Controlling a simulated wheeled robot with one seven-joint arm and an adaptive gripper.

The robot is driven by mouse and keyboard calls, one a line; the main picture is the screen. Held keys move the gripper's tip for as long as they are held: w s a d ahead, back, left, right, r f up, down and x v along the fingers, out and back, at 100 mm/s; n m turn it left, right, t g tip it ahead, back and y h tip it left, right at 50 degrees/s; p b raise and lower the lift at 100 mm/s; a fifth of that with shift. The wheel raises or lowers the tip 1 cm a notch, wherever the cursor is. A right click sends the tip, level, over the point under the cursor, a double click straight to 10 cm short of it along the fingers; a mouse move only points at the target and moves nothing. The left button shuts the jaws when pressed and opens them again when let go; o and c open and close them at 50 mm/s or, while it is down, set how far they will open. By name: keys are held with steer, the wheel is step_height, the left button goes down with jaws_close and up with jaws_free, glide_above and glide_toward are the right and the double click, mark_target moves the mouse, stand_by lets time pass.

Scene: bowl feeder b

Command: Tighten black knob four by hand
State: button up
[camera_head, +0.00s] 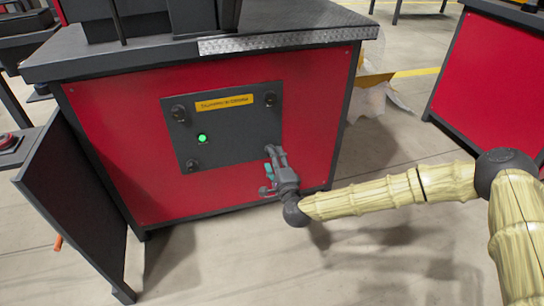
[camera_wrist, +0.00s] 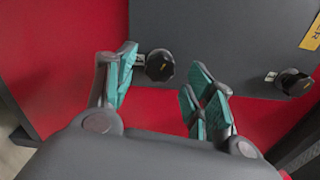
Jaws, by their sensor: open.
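A dark panel (camera_head: 228,143) on the red cabinet front carries black knobs. Three show in the head view: upper left (camera_head: 178,113), upper right (camera_head: 270,99) and lower left (camera_head: 192,164). The lower-right corner is covered by my gripper (camera_head: 268,170). In the wrist view, a black knob (camera_wrist: 160,65) near the panel's corner shows between the teal fingertips of my open gripper (camera_wrist: 162,72). It lies nearer the left finger; I cannot tell whether it touches. Another knob (camera_wrist: 293,82) shows to the right. No knob number is legible.
A green light (camera_head: 202,138) and a yellow label (camera_head: 224,102) are on the panel. A dark worktop (camera_head: 290,20) overhangs the cabinet. A dark door-like plate (camera_head: 75,205) stands out at the left.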

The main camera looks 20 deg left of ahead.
steer(key=v, duration=0.9)
steer(key=shift+d, duration=0.1)
steer(key=s+d+f+n+g+h+p, duration=0.1)
steer(key=s+d+f+n+g, duration=0.35)
steer(key=s+f, duration=0.5)
steer(key=s+d+f+n+g+h+p, duration=0.1)
steer(key=s+d+f+n+g, duration=0.3)
steer(key=s+f, duration=0.55)
steer(key=s+d+n+g+h+p, duration=0.1)
steer(key=s+d+g+h, duration=0.15)
steer(key=s+d, duration=0.6)
steer(key=s+d+f+n+g+h+p, duration=0.1)
steer(key=s+d+n+g+h, duration=0.3)
steer(key=d, duration=0.8)
steer(key=s+d+m+h, duration=0.1)
steer(key=s+d+h, duration=0.1)
steer(key=s+d, duration=0.65)
step_height(320, 180, up, 37)
steer(key=w+d+p, duration=0.1)
steer(key=p, duration=3.7)
steer(key=shift+w+d, duration=0.15)
steer(key=shift+w, duration=0.15)
steer(key=shift+y, duration=0.25)
